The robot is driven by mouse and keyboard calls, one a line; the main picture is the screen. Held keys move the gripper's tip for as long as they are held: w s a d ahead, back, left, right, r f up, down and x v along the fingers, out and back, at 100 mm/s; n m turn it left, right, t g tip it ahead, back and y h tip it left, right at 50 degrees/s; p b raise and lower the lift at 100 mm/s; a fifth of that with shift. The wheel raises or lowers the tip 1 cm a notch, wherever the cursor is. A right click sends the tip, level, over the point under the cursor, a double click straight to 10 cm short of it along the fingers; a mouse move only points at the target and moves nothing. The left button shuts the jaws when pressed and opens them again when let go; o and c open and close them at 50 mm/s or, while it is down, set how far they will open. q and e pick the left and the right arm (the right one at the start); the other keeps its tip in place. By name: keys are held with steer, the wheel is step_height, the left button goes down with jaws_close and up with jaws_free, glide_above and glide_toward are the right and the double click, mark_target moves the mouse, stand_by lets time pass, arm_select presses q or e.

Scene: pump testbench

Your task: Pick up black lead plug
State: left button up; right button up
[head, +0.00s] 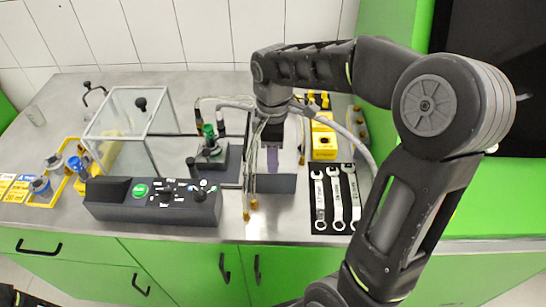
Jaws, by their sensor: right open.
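My right gripper (271,148) hangs down over the back middle of the bench, fingers pointing at the bench, open. A purple piece shows between or behind its fingers, above a dark grey box (285,184). Thin leads with brass-coloured tips (254,204) hang just left of the gripper. Several grey and dark cables arch behind and beside it. I cannot tell for certain which lead end is the black lead plug; the arm and gripper hide part of that area. I see nothing held in the right gripper. My left gripper does not show.
A control panel (150,202) with a green button stands at the front left, below a clear box frame (140,88). A small pump unit (210,156) with a green top is left of the gripper. Wrenches (337,197) and a yellow block (324,146) lie to the right.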

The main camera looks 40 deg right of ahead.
steer(key=shift+c, duration=0.2)
jaws_close()
stand_by(0.3)
